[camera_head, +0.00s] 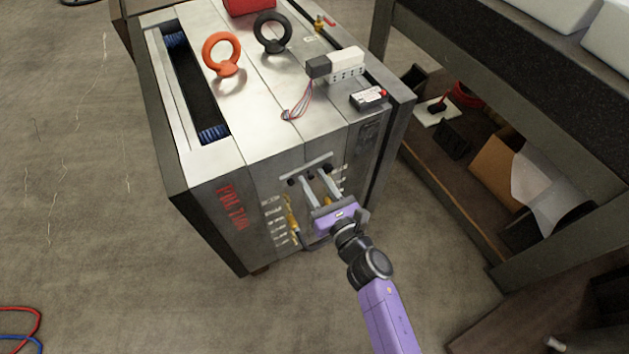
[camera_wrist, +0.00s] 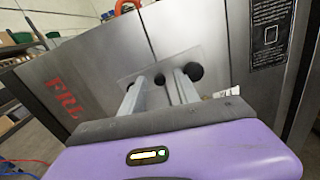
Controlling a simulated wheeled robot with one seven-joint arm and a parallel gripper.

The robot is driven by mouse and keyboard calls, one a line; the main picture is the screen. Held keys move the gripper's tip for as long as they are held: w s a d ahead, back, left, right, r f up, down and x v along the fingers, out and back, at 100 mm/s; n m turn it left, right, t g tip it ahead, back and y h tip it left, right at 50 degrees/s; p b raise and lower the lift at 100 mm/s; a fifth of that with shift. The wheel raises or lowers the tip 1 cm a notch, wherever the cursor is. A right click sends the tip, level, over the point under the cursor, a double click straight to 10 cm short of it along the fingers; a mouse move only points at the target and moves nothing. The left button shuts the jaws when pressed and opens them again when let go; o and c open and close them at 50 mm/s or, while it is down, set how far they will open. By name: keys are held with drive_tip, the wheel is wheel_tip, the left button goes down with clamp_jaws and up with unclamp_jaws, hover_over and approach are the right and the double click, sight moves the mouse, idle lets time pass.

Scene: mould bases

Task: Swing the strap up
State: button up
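The steel mould base (camera_head: 262,150) stands on the floor, with red lettering on its front face. A pale grey bar (camera_head: 305,166), which may be the strap, lies across the upper front face. I cannot tell for sure that it is the strap. My gripper (camera_head: 313,180) is in front of this face, its two fingers parted and pointing at the area just below the bar. In the wrist view the fingers reach towards the mould face (camera_wrist: 100,75) near dark round holes (camera_wrist: 194,72). Nothing shows clearly between them. Their tips' contact is unclear.
An orange lifting eye (camera_head: 221,55), a black lifting eye (camera_head: 272,34) and a grey-white connector block (camera_head: 337,64) sit on top. Yellow fittings (camera_head: 291,220) are left of my gripper. A workbench with a cluttered lower shelf (camera_head: 440,175) stands right.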

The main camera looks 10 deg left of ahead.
clamp_jaws()
idle(1.5)
